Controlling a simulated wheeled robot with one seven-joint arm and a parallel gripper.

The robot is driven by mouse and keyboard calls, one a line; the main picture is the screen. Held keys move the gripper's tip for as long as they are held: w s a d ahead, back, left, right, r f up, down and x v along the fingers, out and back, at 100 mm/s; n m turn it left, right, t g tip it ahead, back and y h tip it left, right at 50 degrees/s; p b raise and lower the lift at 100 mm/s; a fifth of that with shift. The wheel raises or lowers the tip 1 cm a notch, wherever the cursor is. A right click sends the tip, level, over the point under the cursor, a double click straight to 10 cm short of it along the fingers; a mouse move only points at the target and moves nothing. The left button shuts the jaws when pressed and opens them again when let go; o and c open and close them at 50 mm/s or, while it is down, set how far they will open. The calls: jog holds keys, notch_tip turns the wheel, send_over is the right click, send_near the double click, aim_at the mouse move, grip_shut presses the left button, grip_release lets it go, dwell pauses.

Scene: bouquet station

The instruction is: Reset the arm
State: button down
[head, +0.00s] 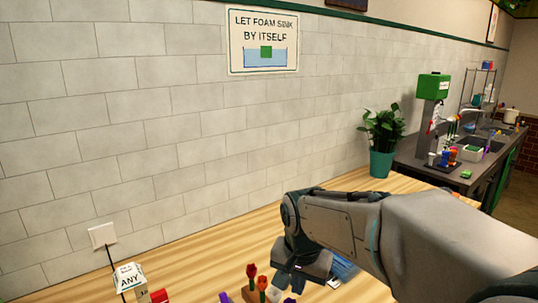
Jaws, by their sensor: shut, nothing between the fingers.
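My arm reaches in from the right side of the head view and bends down over the wooden table. My gripper (283,280) points down at its end, low in the picture, and is shut with no object seen in it. It is just right of some red flowers (256,275) near the bottom edge. I cannot tell whether it touches them. Part of the area behind the gripper and forearm is hidden.
The wooden table (205,248) runs along a tiled wall with a foam sign (264,41). A white block marked ANY (129,280) stands at bottom left. A potted plant (381,165) stands behind my arm. A dark counter (440,176) with a sink is at far right.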

jog(key=s+d+n+t, duration=0.1)
jog(key=s+d+n, duration=0.1)
jog(key=s+d, duration=0.2)
jog(key=s+d+n, duration=0.2)
jog(key=s+d, duration=0.3)
jog(key=s, duration=0.4)
jog(key=shift+s+f+n+t, duration=0.15)
jog(key=shift+s+n+t, duration=0.05)
jog(key=shift+n+t, duration=0.2)
